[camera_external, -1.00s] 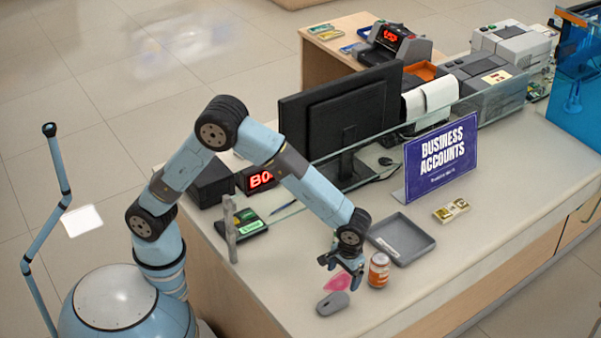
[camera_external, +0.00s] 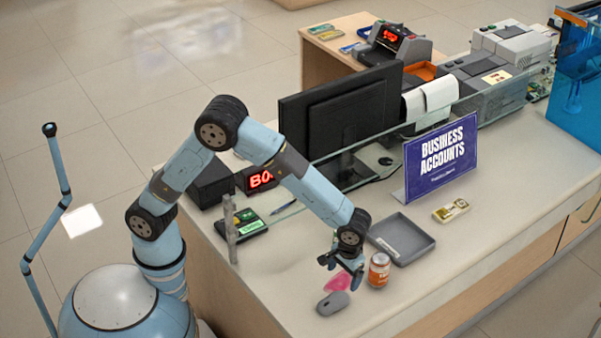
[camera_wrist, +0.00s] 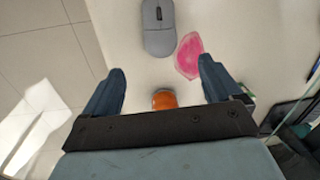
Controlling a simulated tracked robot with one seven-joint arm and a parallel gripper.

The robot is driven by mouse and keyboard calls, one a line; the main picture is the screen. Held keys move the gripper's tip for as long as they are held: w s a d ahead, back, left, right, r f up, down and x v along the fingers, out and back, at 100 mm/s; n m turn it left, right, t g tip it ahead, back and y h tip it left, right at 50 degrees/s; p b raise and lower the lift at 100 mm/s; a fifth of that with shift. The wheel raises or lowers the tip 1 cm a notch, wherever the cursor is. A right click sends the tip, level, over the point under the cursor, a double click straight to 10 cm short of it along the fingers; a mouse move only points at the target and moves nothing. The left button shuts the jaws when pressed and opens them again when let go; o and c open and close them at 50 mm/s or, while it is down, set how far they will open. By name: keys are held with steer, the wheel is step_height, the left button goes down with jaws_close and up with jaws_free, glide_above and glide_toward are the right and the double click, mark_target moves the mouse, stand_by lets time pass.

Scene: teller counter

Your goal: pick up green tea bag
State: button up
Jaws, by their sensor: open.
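I cannot make out a green tea bag for certain in either view. A small green patch (camera_wrist: 246,91) shows beside the right finger in the wrist view, too small to identify. A green-topped item (camera_external: 246,216) lies on a black pad at the counter's left end. My gripper (camera_external: 341,273) is open and empty, low over the counter near the pink flat item; its two fingers also show in the wrist view (camera_wrist: 161,66). The pink item (camera_wrist: 188,56) lies just ahead of the right finger.
A grey mouse (camera_external: 332,303) and an orange jar (camera_external: 379,271) stand close to the gripper. A grey tray (camera_external: 402,240) lies behind the jar. A purple sign (camera_external: 441,158), a monitor (camera_external: 335,112) and a clear panel stand farther back. The counter's front right is clear.

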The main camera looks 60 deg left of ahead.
stand_by(0.5)
